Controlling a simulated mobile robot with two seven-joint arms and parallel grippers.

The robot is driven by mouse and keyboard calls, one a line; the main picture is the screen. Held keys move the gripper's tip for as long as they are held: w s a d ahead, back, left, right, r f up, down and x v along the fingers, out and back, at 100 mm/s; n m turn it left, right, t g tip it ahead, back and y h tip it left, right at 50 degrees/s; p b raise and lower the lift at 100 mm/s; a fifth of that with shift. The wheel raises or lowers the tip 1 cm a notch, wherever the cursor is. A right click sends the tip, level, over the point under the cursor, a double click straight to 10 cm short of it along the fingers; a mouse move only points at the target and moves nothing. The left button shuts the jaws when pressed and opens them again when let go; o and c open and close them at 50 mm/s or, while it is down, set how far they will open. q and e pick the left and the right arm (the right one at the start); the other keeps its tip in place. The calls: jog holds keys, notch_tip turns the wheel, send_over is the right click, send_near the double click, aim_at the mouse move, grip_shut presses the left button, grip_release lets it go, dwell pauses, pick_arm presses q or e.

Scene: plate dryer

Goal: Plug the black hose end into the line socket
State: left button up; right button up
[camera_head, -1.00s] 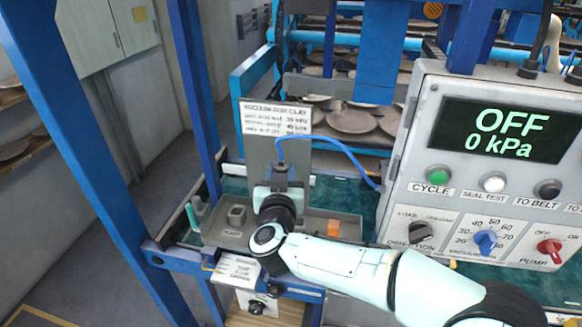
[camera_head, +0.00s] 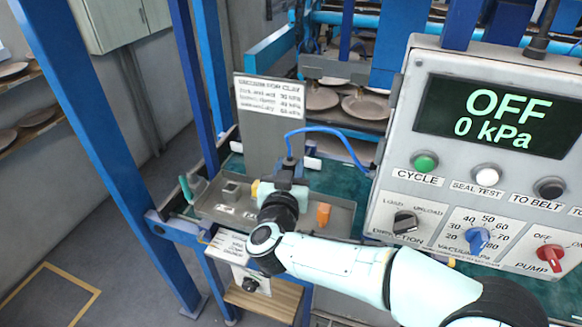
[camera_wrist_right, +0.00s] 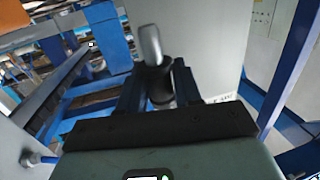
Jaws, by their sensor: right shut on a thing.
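My right gripper (camera_head: 288,172) is in front of the grey panel under the clay sign, above the grey tray. In the right wrist view its two dark fingers (camera_wrist_right: 158,90) are shut on the black hose end (camera_wrist_right: 158,82), and a pale grey cylinder (camera_wrist_right: 150,43) shows beyond it. The blue hose (camera_head: 335,136) rises from the gripper and arches right towards the control box. The gripper and wrist hide much of the hose end in the head view. I cannot make out the line socket for certain. My left gripper is not in view.
The control box (camera_head: 400,140) stands close on the right, its display reading OFF, 0 kPa. A blue post (camera_head: 100,150) stands at left. Plates lie on racks behind.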

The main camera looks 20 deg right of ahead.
jog(key=shift+f+b, duration=2.1)
jog(key=shift+f, duration=0.1)
jog(key=shift+f+b, duration=0.75)
jog(key=shift+f, duration=0.45)
jog(key=shift+f, duration=0.55)
jog(key=o, duration=1.1)
